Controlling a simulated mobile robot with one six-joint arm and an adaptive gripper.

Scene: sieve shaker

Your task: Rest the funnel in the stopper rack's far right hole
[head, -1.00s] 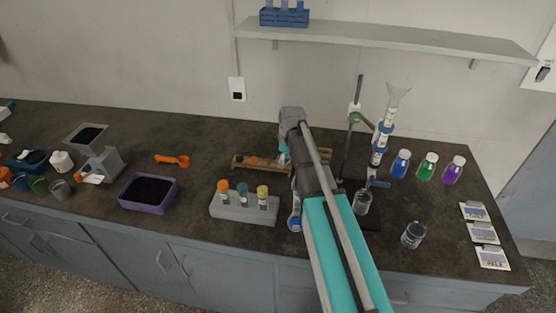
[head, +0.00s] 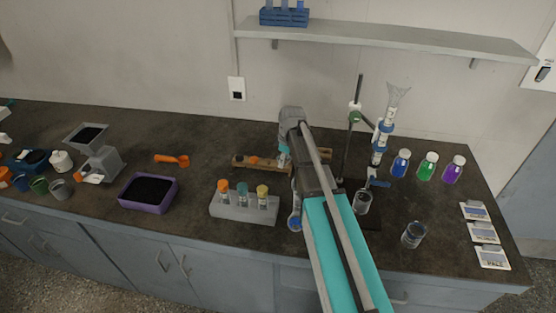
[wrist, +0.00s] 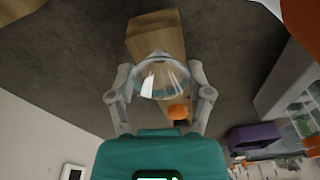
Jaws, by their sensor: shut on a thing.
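The wooden stopper rack (head: 241,164) lies across the middle of the bench in the head view, with orange and brown stoppers in its left part. My arm covers much of its right part. In the wrist view the clear funnel (wrist: 160,77) is between the two fingers of my gripper (wrist: 160,88), which is shut on it. The rack (wrist: 155,35) shows behind the funnel, with an orange stopper (wrist: 178,112) near it. In the head view my gripper (head: 285,155) is over the rack, partly hidden. The funnel's lower end and the far right hole are hidden.
A grey block with capped vials (head: 245,208) stands in front of the rack. A clamp stand (head: 350,130) with a burette (head: 382,135) rises just right of the rack. A glass beaker (head: 362,203) and a jar (head: 413,235) stand at the right. A purple tray (head: 148,207) is at the left.

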